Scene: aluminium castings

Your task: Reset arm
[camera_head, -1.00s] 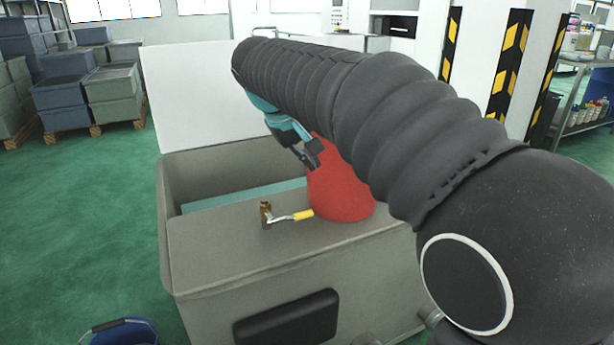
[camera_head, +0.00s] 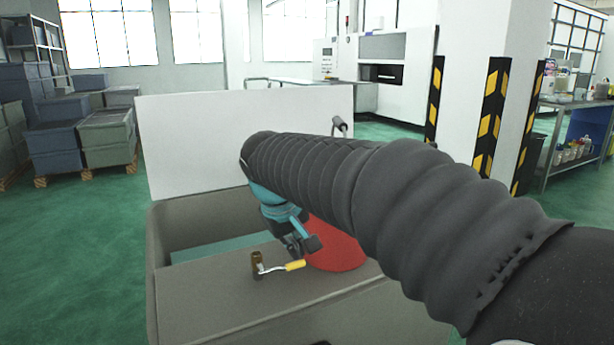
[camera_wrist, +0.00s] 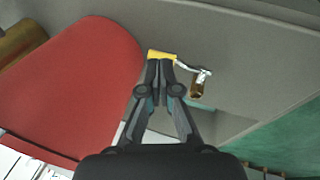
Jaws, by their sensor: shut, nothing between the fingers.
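My gripper (camera_head: 300,245) hangs over the grey tank's top, in front of the red cone-like object (camera_head: 335,250), with my dark sleeved arm reaching in from the right. In the wrist view my gripper (camera_wrist: 160,68) is shut and empty, its fingertips pointing toward the tank top. A brass valve (camera_head: 257,264) with a yellow-ended lever (camera_head: 295,265) stands on the tank top. The lever's yellow end (camera_wrist: 161,55) shows just beyond the fingertips in the wrist view; whether they touch is unclear.
The grey tank (camera_head: 215,300) has an open section at the back left and a white upright panel (camera_head: 220,140) behind it. Stacked bins (camera_head: 105,135) stand at the left. A striped pillar (camera_head: 490,115) and a shelf cart (camera_head: 575,135) are at the right. Green floor is clear at the left.

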